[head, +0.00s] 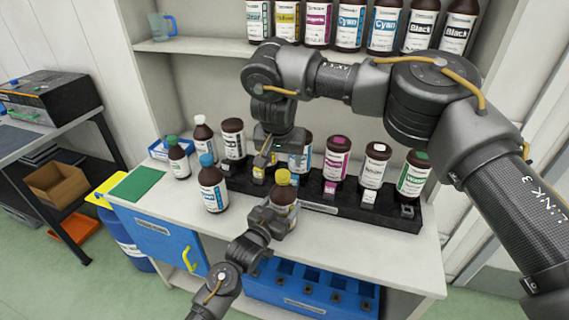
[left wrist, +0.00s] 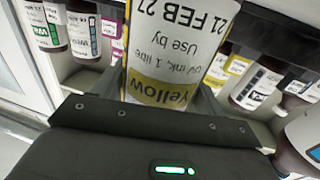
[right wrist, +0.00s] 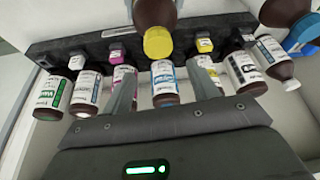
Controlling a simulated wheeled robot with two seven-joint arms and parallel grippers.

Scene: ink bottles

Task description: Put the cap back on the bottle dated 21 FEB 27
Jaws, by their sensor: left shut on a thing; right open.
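My left gripper (head: 268,215) is shut on a brown bottle (head: 284,210) with a yellow label, held upright in front of the rack. Its label (left wrist: 172,60) appears upside down in the left wrist view and reads Yellow, Use by, 21 FEB and a year I cannot fully read. A yellow cap (head: 283,177) sits on top of this bottle; the right wrist view also shows this cap (right wrist: 158,42). How tightly it sits I cannot tell.
A black rack (head: 318,207) holds several bottles, including a cyan-label bottle (right wrist: 164,85) beyond my right fingers. A blue-capped bottle (head: 213,187), a green-capped bottle (head: 179,160) and a white-capped bottle (head: 204,138) stand at left. A green mat (head: 138,186) lies bare.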

